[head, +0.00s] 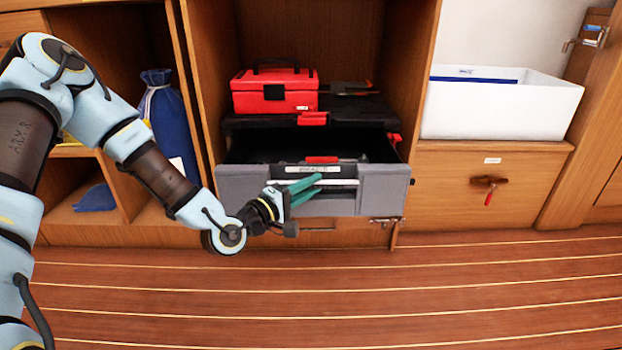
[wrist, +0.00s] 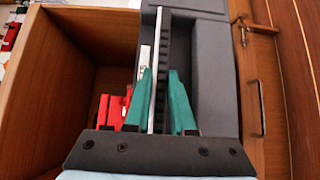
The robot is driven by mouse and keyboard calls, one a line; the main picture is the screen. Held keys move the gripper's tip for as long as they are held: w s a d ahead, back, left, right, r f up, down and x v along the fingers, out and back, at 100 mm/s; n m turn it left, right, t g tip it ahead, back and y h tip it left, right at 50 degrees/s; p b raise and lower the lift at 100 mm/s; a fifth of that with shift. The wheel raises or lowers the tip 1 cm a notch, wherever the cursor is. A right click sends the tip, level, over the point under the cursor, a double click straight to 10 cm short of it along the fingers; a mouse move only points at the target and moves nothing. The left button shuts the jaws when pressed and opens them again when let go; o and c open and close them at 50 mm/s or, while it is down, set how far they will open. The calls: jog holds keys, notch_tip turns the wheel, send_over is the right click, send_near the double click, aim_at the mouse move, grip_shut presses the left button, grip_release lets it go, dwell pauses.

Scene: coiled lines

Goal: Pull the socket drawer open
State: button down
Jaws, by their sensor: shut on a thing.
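The socket drawer (head: 383,190) is a grey drawer low in the wooden cabinet. It stands pulled out, with its dark inside showing from above. A pale label (head: 312,169) is on its front, and a light bar handle (head: 345,182) runs across below it. My gripper (head: 318,184), with teal fingers, reaches the drawer front from the lower left and is shut on the handle. In the wrist view the fingers (wrist: 162,80) stand on either side of the handle bar (wrist: 160,40). Part of the handle is hidden by the fingers.
A red toolbox (head: 275,92) sits on the black top of the drawer unit. A white bin (head: 500,105) stands on a wooden locker to the right. A blue bag (head: 168,120) is in the left cubby. The plank floor (head: 350,290) in front is clear.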

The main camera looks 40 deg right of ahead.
jog(key=shift+s+a, duration=0.2)
jog(key=shift+a, duration=0.05)
jog(key=c, duration=0.8)
grip_release()
jog(key=shift+o, duration=0.2)
jog(key=s+a+p, duration=0.1)
jog(key=a+p, duration=0.1)
jog(key=a, duration=0.8)
jog(key=shift+a+p, duration=0.35)
jog(key=shift+p, duration=0.05)
